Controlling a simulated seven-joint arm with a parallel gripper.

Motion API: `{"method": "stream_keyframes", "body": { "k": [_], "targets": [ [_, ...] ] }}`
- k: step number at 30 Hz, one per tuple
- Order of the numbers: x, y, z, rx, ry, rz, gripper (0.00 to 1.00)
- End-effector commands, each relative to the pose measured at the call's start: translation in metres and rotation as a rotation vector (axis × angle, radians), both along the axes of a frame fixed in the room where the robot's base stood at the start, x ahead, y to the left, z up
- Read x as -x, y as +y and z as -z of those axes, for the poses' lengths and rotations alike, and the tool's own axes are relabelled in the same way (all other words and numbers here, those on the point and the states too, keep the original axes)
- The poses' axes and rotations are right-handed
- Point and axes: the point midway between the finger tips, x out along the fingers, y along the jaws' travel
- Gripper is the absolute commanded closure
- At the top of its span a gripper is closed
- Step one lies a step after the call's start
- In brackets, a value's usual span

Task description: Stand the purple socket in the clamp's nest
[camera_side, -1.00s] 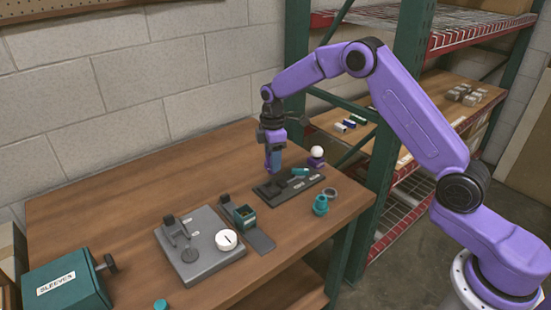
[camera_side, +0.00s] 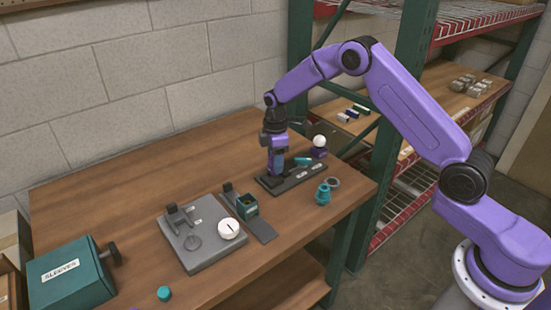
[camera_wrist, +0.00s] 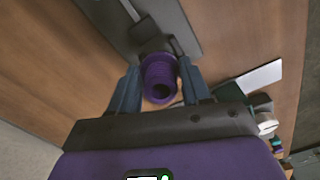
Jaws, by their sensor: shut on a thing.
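My gripper (camera_side: 277,168) points down over the left end of a dark labelled strip (camera_side: 293,182). In the wrist view my gripper (camera_wrist: 160,92) is shut on the purple socket (camera_wrist: 159,78), a ridged hollow cylinder between its two blue fingers. In the side view the socket is mostly hidden by the fingers. I cannot tell whether it touches the strip. A teal open-topped block (camera_side: 247,206) on a dark base (camera_side: 264,231) looks like the clamp with its nest; it stands left of and nearer than my gripper, and its opening appears empty.
A purple piece with a white ball (camera_side: 319,141) stands behind the strip. A teal socket (camera_side: 323,195) and grey ring (camera_side: 333,183) lie to the right. A grey plate (camera_side: 200,255) carries a dark upright and white disc (camera_side: 228,229). A teal sleeves box (camera_side: 70,283) stands at left.

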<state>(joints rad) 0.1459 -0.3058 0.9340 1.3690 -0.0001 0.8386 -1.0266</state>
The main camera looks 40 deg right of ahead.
Motion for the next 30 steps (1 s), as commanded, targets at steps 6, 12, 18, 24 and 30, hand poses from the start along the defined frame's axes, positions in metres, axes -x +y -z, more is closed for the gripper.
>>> {"method": "stream_keyframes", "body": {
  "k": [6, 12, 18, 24, 30],
  "targets": [
    [-0.0001, 0.0000, 0.0002, 0.000, 0.000, 0.000, 0.88],
    [0.0000, -0.0001, 0.0030, 0.000, 0.000, 0.000, 0.88],
    [0.0001, -0.0002, 0.0062, 0.000, 0.000, 0.000, 0.88],
    [-0.0001, -0.0003, 0.0074, 0.000, 0.000, 0.000, 0.88],
    [0.0000, -0.0002, 0.0075, 0.000, 0.000, 0.000, 0.88]
  ]
}}
